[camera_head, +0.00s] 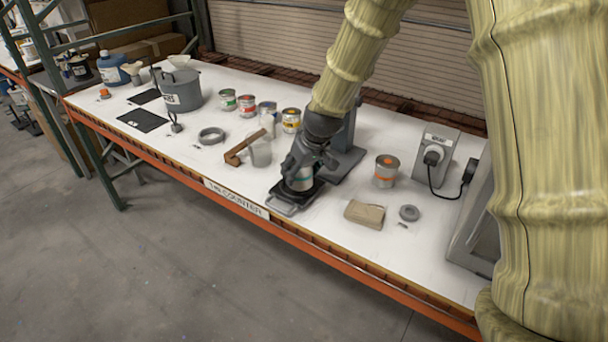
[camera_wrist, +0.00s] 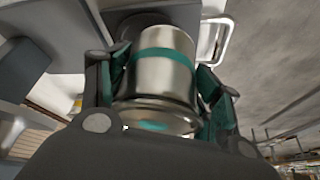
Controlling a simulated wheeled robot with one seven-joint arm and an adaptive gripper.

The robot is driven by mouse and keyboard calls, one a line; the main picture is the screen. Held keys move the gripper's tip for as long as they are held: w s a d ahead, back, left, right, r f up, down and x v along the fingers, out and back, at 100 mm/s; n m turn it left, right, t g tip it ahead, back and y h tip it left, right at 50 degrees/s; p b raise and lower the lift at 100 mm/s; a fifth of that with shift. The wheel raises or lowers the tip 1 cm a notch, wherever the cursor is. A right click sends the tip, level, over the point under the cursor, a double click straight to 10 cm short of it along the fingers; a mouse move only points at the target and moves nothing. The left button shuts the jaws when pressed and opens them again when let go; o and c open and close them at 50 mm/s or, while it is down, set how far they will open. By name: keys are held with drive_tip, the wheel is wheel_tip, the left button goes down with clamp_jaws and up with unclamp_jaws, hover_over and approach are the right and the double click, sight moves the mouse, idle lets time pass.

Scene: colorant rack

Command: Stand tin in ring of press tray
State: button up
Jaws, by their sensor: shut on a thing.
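The tin (camera_wrist: 163,75) is a silver can with a teal band, held between the two fingers of my gripper (camera_wrist: 160,100) in the wrist view. In the head view the same tin (camera_head: 301,179) is under my gripper (camera_head: 303,172), upright or nearly so, over the press tray. The press tray (camera_head: 284,205) is dark with a pale metal handle loop at its front, at the foot of the grey press (camera_head: 346,160). The ring of the tray is hidden by the tin and gripper. I cannot tell whether the tin's base touches the tray.
An orange-marked tin (camera_head: 386,171) stands right of the press. A tan block (camera_head: 364,214) and a grey disc (camera_head: 409,213) lie in front of it. Several tins (camera_head: 247,105) stand at the back.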

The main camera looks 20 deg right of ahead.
drive_tip(key=shift+w+d+f+p, duration=0.15)
drive_tip(key=shift+w+p, duration=0.1)
drive_tip(key=shift+w, duration=0.7)
drive_tip(key=shift+w+d+p, duration=0.15)
drive_tip(key=shift+w+p, duration=0.05)
drive_tip(key=shift+w, duration=0.7)
drive_tip(key=shift+f+p, duration=0.85)
drive_tip(key=shift+f, duration=0.9)
drive_tip(key=o, duration=1.2)
drive_tip(key=shift+f, duration=0.1)
drive_tip(key=shift+r, duration=0.2)
drive_tip(key=shift+b+v, duration=1.45)
drive_tip(key=shift+v, duration=4.45)
drive_tip(key=shift+s, duration=0.1)
